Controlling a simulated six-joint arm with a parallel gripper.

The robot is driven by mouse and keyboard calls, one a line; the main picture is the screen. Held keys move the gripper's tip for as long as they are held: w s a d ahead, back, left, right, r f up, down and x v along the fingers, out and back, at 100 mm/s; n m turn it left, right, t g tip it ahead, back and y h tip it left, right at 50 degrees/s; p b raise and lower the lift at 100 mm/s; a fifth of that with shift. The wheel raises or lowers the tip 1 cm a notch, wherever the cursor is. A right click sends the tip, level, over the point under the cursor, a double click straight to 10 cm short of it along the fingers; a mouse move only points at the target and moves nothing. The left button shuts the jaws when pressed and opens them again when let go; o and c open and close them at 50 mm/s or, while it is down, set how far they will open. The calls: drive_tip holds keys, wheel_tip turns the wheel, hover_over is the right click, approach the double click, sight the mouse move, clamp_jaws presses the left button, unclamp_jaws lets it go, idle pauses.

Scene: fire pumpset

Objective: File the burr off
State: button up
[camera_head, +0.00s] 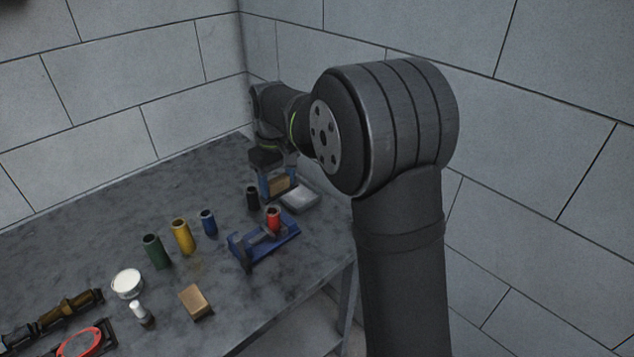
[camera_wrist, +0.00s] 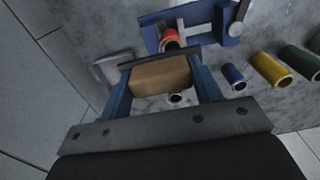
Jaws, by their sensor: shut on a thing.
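My gripper (camera_head: 278,183) is shut on a tan block (camera_head: 279,185) above the back right of the bench. In the wrist view the block (camera_wrist: 161,76) sits between the blue fingers of my gripper (camera_wrist: 162,82), with a dark flat strip along its far edge. A red tube (camera_head: 273,218) stands in a blue vise (camera_head: 263,250), in front of my gripper and apart from it. The wrist view shows the red tube (camera_wrist: 170,38) and vise (camera_wrist: 215,22) beyond the block. No burr can be made out at this size.
A grey tray (camera_head: 300,198) lies by my gripper, with a black tube (camera_head: 252,198) to its left. Blue (camera_head: 209,222), yellow (camera_head: 183,236) and green (camera_head: 155,251) tubes stand left of the vise. Another tan block (camera_head: 195,302) lies in front. Walls close off the back and right.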

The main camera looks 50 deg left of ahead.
sight(261, 197)
drive_tip(key=shift+s+a, duration=0.5)
drive_tip(key=shift+s, duration=0.4)
drive_tip(key=shift+f, duration=2.5)
drive_tip(key=shift+f, duration=0.35)
drive_tip(key=shift+s, duration=1.55)
drive_tip(key=shift+w, duration=0.15)
drive_tip(key=shift+w, duration=2.9)
